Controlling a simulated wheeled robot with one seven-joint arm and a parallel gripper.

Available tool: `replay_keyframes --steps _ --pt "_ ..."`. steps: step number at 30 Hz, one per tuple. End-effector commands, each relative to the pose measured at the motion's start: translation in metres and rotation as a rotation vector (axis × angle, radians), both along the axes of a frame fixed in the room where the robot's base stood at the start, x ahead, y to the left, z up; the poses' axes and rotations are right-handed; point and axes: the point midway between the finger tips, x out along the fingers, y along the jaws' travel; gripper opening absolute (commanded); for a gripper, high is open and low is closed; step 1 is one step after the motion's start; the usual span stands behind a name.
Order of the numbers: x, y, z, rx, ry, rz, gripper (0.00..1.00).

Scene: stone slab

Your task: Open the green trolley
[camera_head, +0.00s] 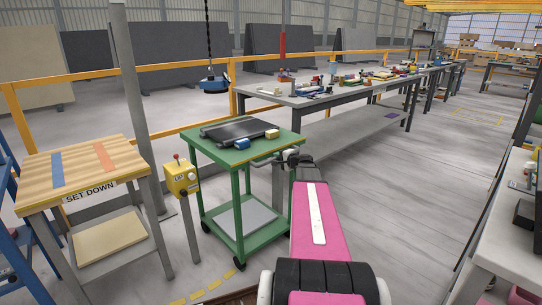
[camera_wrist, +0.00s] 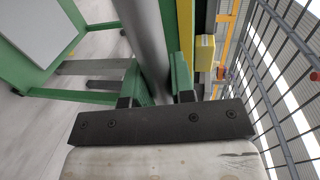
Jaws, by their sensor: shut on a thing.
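The green trolley (camera_head: 240,190) stands upright in the middle of the head view, with a green top and a grey lower shelf (camera_head: 246,217). A dark flat stack (camera_head: 238,131), a blue item (camera_head: 241,144) and a yellow item (camera_head: 272,134) lie on its top. My gripper (camera_head: 291,158) is at the trolley's near right edge. In the wrist view my gripper (camera_wrist: 158,82) is shut around a round grey bar (camera_wrist: 145,40), which seems to be the trolley's handle. Green trolley frame shows beside it. The head view partly hides the grip.
A wooden table marked SET DOWN (camera_head: 88,172) stands at the left. A yellow control box on a post (camera_head: 182,178) is between it and the trolley. A long workbench (camera_head: 330,93) with many items is behind. A yellow railing (camera_head: 175,68) runs behind. Open floor lies to the right.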

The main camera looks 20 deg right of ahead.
Motion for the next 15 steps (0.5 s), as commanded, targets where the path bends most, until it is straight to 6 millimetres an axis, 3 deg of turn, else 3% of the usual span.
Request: replay_keyframes --steps 1,6,15 --pt "-0.014 -0.002 -0.001 -0.001 0.003 -0.002 0.00" --pt "-0.038 -0.012 -0.001 -0.002 0.002 -0.001 0.00" --pt "-0.056 -0.019 -0.001 -0.002 0.002 0.000 0.00"
